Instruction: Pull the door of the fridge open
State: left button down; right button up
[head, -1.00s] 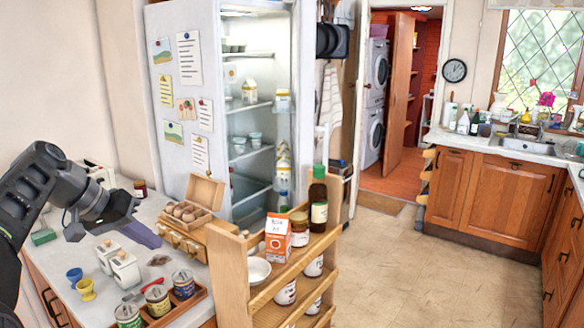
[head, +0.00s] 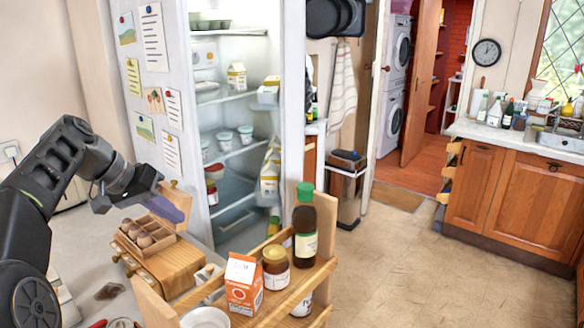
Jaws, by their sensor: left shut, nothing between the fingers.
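The fridge (head: 230,130) stands at the back left of the head view. Its lit shelves show, with cartons, tubs and jars. Its white side (head: 150,80) carries pinned notes and drawings. The fridge door (head: 293,110) appears to stand open at the right, seen nearly edge-on, with cartons on its inner racks. My left gripper (head: 168,206) is shut and empty. It shows in front of the fridge's side, over the wooden egg box (head: 146,238), and covers part of that box. It looks apart from the door. My right gripper is out of view.
A wooden pull-out rack (head: 262,300) holds a brown bottle (head: 305,230), a jar and an orange carton (head: 243,285), standing in front of the fridge opening. A bin (head: 346,188) stands beyond the fridge. The tiled floor (head: 400,255) at the right is clear.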

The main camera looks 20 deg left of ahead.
aim_at(297, 92)
jog(key=i, duration=0.95)
